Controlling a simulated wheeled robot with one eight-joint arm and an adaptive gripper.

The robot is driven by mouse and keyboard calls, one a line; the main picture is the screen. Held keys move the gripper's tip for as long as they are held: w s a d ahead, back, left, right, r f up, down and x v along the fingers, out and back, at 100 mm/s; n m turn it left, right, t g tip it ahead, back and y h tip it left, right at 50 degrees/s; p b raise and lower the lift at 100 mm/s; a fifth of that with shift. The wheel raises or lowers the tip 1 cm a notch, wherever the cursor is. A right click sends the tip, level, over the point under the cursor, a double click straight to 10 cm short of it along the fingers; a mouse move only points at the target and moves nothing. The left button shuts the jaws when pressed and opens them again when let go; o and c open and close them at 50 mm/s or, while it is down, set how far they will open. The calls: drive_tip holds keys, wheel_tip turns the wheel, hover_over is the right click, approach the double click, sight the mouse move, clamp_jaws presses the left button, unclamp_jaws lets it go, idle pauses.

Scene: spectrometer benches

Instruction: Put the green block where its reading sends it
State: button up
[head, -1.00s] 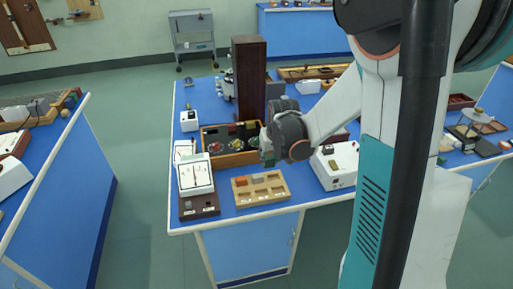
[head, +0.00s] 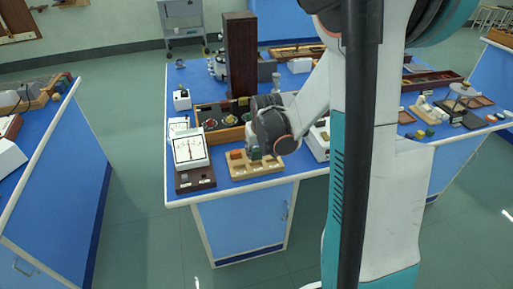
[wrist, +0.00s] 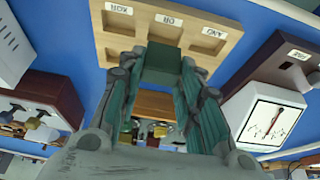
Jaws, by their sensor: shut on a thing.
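The green block (wrist: 163,62) is held between the fingertips of my gripper (wrist: 158,74) in the wrist view. It hangs over the wooden sorting tray (wrist: 100,40), around its middle; whether it touches the tray I cannot tell. In the head view, my gripper (head: 256,150) is over the back of the same tray (head: 238,178), and part of the block (head: 254,153) shows. A red block (head: 236,154) sits in the back-left recess. The white meter (head: 190,147) shows a dial or trace; its reading is unclear.
A dark base (head: 183,184) with labels lies in front of the meter, left of the tray. Behind the tray is a wooden box (head: 212,134) of parts, with a tall dark column (head: 240,55) beyond. A white instrument (head: 318,140) stands close on the right.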

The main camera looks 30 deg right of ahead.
sight(257, 156)
drive_tip(key=shift+f+b, duration=1.7)
drive_tip(key=shift+f, duration=0.6)
drive_tip(key=o, duration=1.2)
drive_tip(key=shift+v, duration=6)
